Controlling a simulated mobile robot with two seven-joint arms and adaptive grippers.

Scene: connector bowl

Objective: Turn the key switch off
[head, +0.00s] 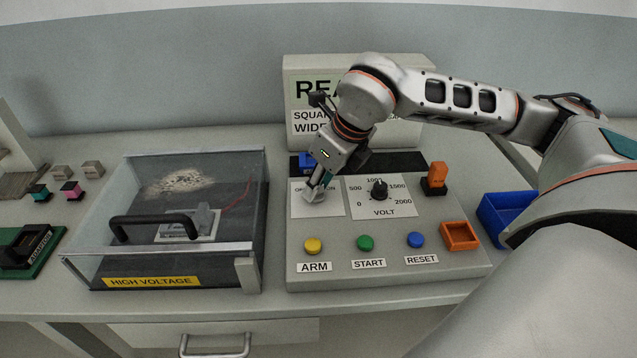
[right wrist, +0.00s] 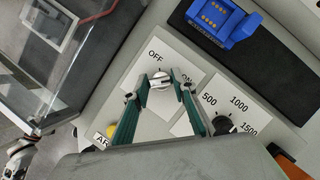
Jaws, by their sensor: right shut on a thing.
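The key switch (right wrist: 160,80) is a small light round piece with a bar across it, on a white label plate (right wrist: 145,62). In the right wrist view OFF is printed above it and a partly covered ON to its right. I cannot tell which word the key points to. My right gripper (right wrist: 161,84) has its teal fingers on both sides of the key and is shut on it. In the head view the right gripper (head: 316,192) reaches down onto the plate and hides the key. My left gripper does not show in the head view.
The grey console (head: 430,222) also carries a VOLT dial (head: 379,190) close right of the gripper, an orange switch (head: 436,178), and yellow, green and blue buttons. A clear HIGH VOLTAGE box (head: 250,205) stands left. A blue bin (head: 505,212) is right of the console.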

